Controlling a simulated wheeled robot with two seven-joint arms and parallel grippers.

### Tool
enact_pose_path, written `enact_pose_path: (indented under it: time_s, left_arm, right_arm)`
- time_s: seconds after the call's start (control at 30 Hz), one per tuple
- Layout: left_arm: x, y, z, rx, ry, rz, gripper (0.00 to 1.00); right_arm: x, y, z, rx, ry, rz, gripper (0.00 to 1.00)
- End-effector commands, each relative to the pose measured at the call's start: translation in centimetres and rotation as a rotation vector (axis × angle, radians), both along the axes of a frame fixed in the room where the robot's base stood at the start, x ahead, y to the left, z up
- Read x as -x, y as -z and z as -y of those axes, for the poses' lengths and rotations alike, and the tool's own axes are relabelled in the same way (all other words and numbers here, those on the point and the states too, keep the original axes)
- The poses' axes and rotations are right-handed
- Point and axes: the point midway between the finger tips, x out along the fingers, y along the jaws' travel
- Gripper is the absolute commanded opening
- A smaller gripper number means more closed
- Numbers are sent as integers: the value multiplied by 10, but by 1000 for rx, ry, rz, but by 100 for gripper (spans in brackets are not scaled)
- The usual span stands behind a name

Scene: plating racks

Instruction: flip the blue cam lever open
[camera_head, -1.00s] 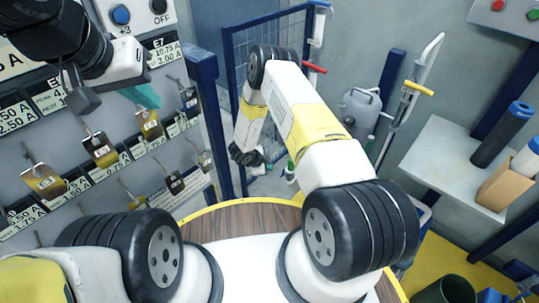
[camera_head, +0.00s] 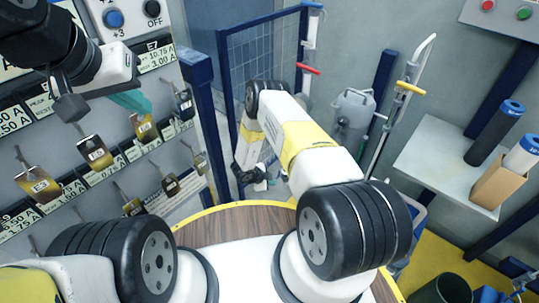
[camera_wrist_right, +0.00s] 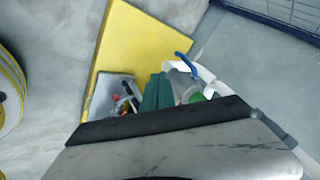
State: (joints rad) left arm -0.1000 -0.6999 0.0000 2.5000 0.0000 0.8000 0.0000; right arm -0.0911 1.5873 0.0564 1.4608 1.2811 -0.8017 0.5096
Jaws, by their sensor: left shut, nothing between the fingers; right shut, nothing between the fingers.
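A curved blue lever (camera_wrist_right: 185,63) shows in the right wrist view, above a pale fitting (camera_wrist_right: 188,86) with a green part. My right gripper's teal fingers (camera_wrist_right: 157,92) are closed and empty, and appear just left of the fitting; I cannot tell whether they touch it. In the head view the right wrist (camera_head: 246,160) hangs down by the mesh fence; its fingertips and the lever cannot be made out there. My left gripper (camera_head: 135,102), with teal fingers, is shut and empty in front of the panel at the left.
The grey panel (camera_head: 165,60) with hanging tags stands left. A blue mesh fence (camera_head: 262,50) and a grey canister (camera_head: 352,108) are behind the right arm. A shelf (camera_head: 430,160) with cylinders and a box is at the right. A yellow floor area (camera_wrist_right: 130,45) shows below.

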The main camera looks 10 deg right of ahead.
Motion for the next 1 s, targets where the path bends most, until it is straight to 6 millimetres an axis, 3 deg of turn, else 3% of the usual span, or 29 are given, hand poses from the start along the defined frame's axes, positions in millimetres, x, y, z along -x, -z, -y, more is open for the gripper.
enact_pose_path:
  time_s: [0.2,0.3,0.5,1.0]
  left_arm:
    - [0,0,0,0,0,0,0]
    - [0,0,0,0,0,0,0]
    - [0,0,0,0,0,0,0]
    - [0,0,0,0,0,0,0]
  right_arm:
    - [-15,38,24,1,2,1,0]
    - [-32,35,29,0,3,5,0]
    - [-50,34,34,0,0,1,0]
    - [-53,33,35,-3,0,4,0]
